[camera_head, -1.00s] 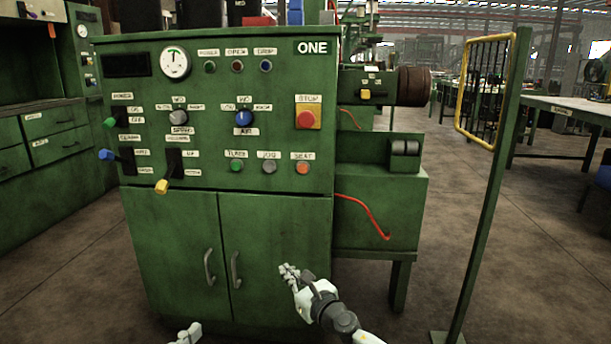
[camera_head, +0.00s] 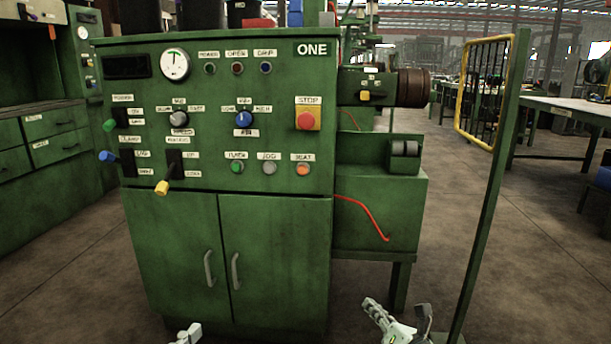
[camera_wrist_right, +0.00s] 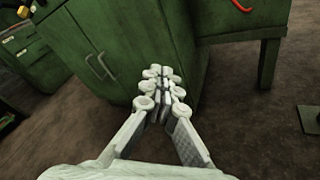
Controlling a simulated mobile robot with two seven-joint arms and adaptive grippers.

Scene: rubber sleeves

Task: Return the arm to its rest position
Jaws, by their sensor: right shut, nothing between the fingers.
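My right gripper (camera_head: 374,308) is low at the bottom edge of the head view, right of the green cabinet's doors and in front of the machine's leg. It also shows in the right wrist view (camera_wrist_right: 161,88), with its fingers together and nothing between them. It is apart from the cabinet and its handles. Only a small white piece of my left gripper (camera_head: 188,333) shows at the bottom of the head view. Whether it is open or shut does not show.
The green control cabinet (camera_head: 275,265) marked ONE carries a red stop button (camera_head: 306,120), knobs and levers. A green post (camera_head: 490,200) with a yellow guard frame (camera_head: 462,100) stands to the right. Open floor lies at right.

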